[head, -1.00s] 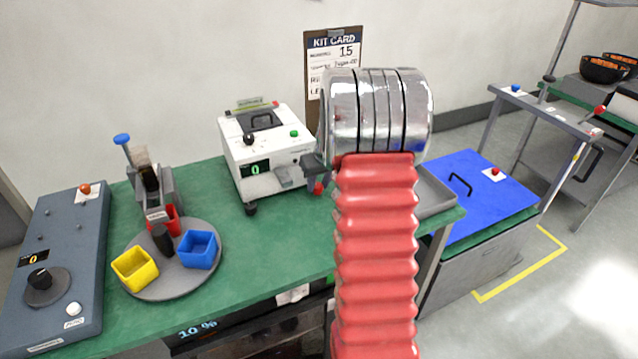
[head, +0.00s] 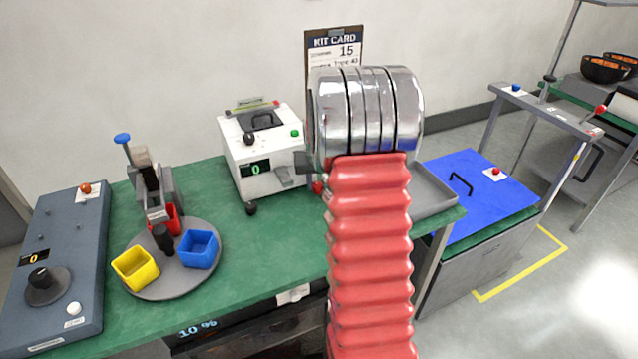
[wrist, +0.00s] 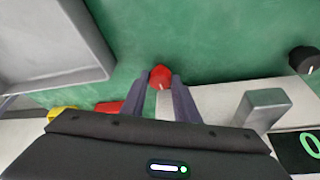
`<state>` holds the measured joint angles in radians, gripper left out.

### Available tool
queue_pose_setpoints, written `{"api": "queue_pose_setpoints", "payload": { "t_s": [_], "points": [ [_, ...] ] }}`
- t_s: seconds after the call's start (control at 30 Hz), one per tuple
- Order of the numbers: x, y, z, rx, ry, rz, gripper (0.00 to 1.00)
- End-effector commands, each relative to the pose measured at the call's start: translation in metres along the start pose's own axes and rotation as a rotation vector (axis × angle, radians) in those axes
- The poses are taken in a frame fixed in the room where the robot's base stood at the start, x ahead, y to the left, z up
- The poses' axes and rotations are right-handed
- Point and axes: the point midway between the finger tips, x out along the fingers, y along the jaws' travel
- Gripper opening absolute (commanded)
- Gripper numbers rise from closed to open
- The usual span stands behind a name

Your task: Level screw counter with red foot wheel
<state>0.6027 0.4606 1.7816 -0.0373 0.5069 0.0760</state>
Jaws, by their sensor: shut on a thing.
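The white screw counter (head: 262,150) stands on the green bench, its display showing 0. Its red foot wheel (head: 318,187) shows at the lower right corner, partly hidden by my arm. In the wrist view the red foot wheel (wrist: 160,76) sits between the two fingertips of my gripper (wrist: 159,84), which is shut on it. A white mark shows on the wheel. My gripper is mostly hidden behind my red arm in the head view. A black foot (head: 250,208) shows at the counter's front left corner and also in the wrist view (wrist: 304,60).
A metal tray (head: 432,190) lies right of the counter, close to my gripper in the wrist view (wrist: 60,45). A turntable (head: 165,283) with yellow, blue and red bins stands left. Green bench is clear between turntable and counter.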

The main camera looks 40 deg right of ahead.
Motion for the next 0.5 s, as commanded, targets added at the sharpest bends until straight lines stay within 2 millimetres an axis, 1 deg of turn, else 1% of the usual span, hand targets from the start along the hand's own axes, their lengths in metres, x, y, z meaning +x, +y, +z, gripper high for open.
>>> {"api": "queue_pose_setpoints", "payload": {
  "t_s": [0.5],
  "points": [
    [-0.0001,-0.0018,-0.0012,0.244,0.001,0.102,0.06]
  ]
}}
